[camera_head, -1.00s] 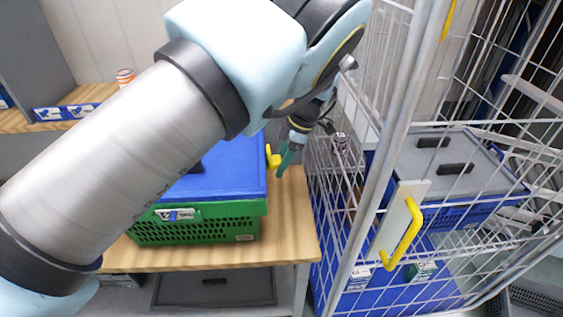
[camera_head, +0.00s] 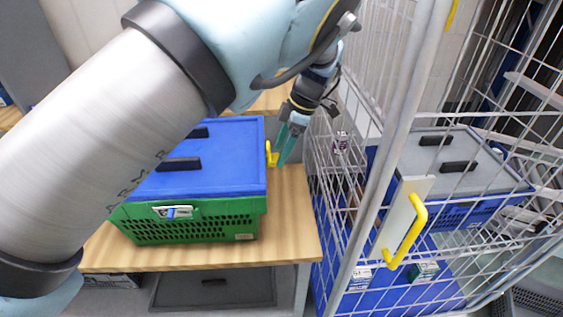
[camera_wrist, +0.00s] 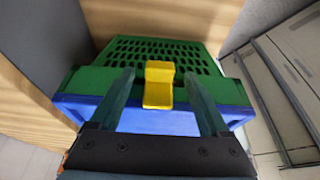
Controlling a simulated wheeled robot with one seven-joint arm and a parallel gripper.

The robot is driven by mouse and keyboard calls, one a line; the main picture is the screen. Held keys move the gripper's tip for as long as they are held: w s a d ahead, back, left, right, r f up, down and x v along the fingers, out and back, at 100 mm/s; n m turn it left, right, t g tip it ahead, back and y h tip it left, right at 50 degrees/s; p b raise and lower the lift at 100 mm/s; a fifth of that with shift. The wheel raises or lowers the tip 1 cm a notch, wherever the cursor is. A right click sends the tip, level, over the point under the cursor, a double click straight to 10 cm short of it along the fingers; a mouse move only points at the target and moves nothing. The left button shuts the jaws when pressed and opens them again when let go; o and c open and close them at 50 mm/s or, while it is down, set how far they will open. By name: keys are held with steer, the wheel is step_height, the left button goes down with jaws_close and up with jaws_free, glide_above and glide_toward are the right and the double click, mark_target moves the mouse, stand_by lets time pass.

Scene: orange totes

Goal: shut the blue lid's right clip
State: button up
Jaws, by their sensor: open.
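A green perforated crate (camera_head: 190,222) with a blue lid (camera_head: 220,170) stands on a wooden bench. The lid's right clip (camera_head: 271,155) is yellow and sticks out at the crate's right side. My gripper (camera_head: 283,158) is open and points down just right of the clip. In the wrist view, the clip (camera_wrist: 158,86) appears between the two teal fingers of my gripper (camera_wrist: 158,74), with a gap on each side. The green crate wall (camera_wrist: 110,80) and blue lid edge (camera_wrist: 165,122) lie behind it. I cannot tell whether the fingers touch anything or whether the clip is fastened.
A wire cage trolley (camera_head: 395,150) with a yellow handle (camera_head: 408,235) stands close on the right. It holds a blue crate with a grey lid (camera_head: 445,150). A strip of bare wooden bench (camera_head: 293,215) lies between crate and cage.

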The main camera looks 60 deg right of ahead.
step_height(320, 180, up, 6)
steer(key=b, duration=0.1)
steer(key=shift+b, duration=0.4)
steer(key=shift+a, duration=0.15)
